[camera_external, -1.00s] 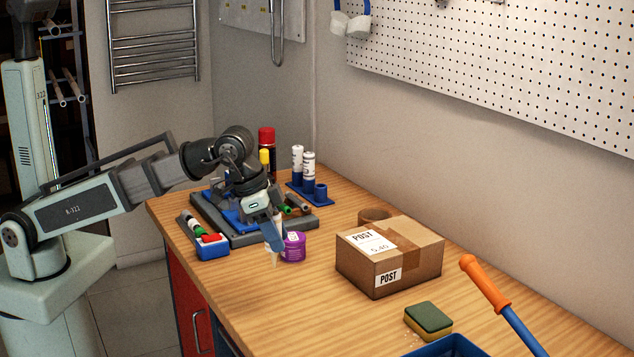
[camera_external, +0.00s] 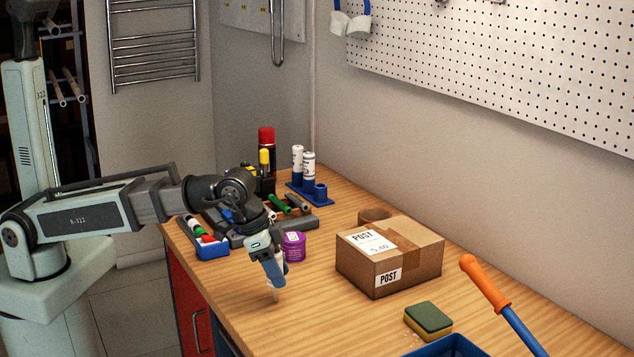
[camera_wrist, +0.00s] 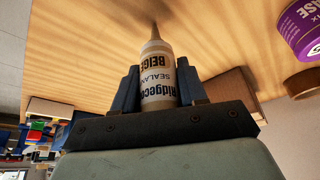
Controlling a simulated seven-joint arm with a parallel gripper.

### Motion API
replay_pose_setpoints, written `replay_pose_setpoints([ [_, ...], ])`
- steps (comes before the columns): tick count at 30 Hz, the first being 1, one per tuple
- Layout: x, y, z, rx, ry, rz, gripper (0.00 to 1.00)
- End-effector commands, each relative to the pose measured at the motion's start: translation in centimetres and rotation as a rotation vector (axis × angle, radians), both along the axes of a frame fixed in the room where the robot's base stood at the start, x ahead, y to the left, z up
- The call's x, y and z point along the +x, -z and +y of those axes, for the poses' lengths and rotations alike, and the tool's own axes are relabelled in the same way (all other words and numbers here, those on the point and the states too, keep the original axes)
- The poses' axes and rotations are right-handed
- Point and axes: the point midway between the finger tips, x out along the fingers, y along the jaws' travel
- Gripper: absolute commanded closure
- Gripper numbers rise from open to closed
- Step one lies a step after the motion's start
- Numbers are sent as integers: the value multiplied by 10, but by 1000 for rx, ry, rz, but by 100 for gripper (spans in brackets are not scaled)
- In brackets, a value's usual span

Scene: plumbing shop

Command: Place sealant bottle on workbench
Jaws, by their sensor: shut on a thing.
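The sealant bottle (camera_wrist: 157,75) has a pale body, a tapered nozzle and a label reading beige sealant, upside down in the wrist view. My gripper (camera_wrist: 158,88) is shut on it, with one blue finger on each side. In the external view my gripper (camera_external: 272,272) hangs over the near left part of the wooden workbench (camera_external: 330,320). There the bottle's nozzle (camera_external: 275,294) points down, slightly tilted, and most of its body is hidden by the fingers. I cannot tell whether the tip touches the wood.
A purple tub (camera_external: 293,246) stands close behind my gripper. A marker tray (camera_external: 212,250) is to its left and a cardboard box (camera_external: 390,258) to its right. A sponge (camera_external: 428,320) and an orange-handled tool (camera_external: 486,285) lie further right. The wood in front is clear.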

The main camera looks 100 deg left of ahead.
Motion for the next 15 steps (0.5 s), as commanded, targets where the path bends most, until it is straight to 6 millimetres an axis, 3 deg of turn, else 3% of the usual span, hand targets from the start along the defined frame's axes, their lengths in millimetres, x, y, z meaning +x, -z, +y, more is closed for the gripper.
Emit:
replay_pose_setpoints([
  [7,0,3,0,0,0,1,91],
  [8,0,3,0,0,0,1,57],
  [15,0,3,0,0,0,1,34],
])
